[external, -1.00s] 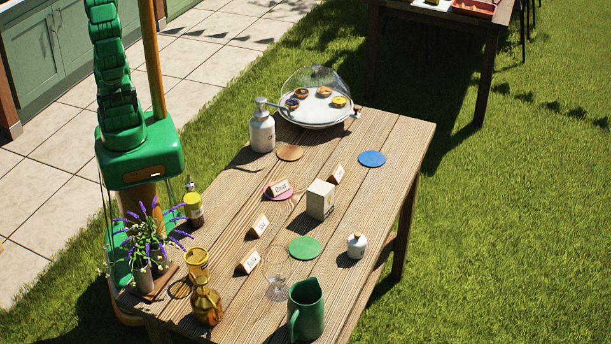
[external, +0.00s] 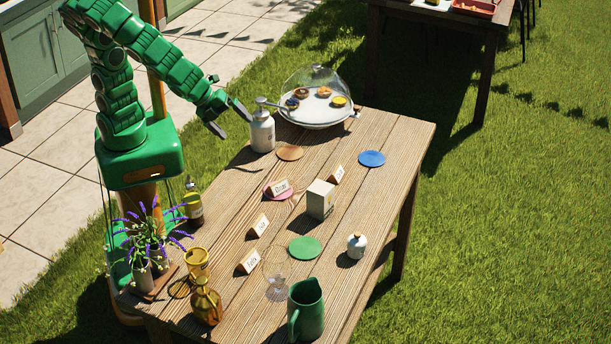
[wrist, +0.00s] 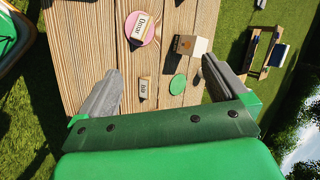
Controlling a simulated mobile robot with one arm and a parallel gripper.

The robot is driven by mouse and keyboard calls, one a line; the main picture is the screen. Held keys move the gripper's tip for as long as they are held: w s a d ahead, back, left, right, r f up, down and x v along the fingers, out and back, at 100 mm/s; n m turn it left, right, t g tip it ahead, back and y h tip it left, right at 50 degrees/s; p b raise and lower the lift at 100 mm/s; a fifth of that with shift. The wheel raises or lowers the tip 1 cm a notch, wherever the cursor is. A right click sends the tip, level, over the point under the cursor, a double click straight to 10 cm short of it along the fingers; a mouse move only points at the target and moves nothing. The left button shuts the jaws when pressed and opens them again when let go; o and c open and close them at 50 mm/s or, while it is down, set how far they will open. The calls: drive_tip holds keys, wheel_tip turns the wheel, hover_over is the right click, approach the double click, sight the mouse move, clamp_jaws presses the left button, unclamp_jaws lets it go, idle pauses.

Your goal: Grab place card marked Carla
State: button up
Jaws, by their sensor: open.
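Several small tent-shaped place cards stand on the wooden table (external: 395,135). One card (external: 280,187) on a pink coaster reads Omar; it also shows in the wrist view (wrist: 139,27). The other cards are a middle card (external: 259,226), a near card (external: 249,262) and a far right card (external: 337,174). Their lettering is too small to read surely, so I cannot tell which is Carla. The wrist view shows a second card (wrist: 143,88) between my fingers' lines of reach. My gripper (external: 228,120) is open and empty, raised beside the white pump bottle, apart from every card.
The white pump bottle (external: 262,132) and a glass-domed pastry platter (external: 316,112) stand at the far end. A white box (external: 320,199), clear glass (external: 276,268), green pitcher (external: 306,308), amber vase (external: 206,302) and small white jar (external: 356,245) stand around the cards. Flat coasters lie between.

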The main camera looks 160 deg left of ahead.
drive_tip(key=w+a+f+m+t+y, duration=0.1)
drive_tip(key=a+m+y, duration=0.3)
drive_tip(key=a, duration=0.9)
drive_tip(key=m+t+h, duration=0.1)
drive_tip(key=m+t, duration=0.5)
drive_tip(key=m, duration=1.1)
hover_over(334, 169)
drive_tip(key=s+d, duration=0.3)
wheel_tip(334, 169, down, 14)
drive_tip(key=shift+s+d+f, duration=0.1)
drive_tip(key=shift+f, duration=1.6)
drive_tip(key=shift+d+f, duration=0.1)
drive_tip(key=shift+f, duration=1.6)
drive_tip(key=shift+x, duration=2.45)
drive_tip(key=shift+r, duration=0.1)
drive_tip(key=c, duration=1)
drive_tip(key=shift+o, duration=0.2)
drive_tip(key=shift+r, duration=0.15)
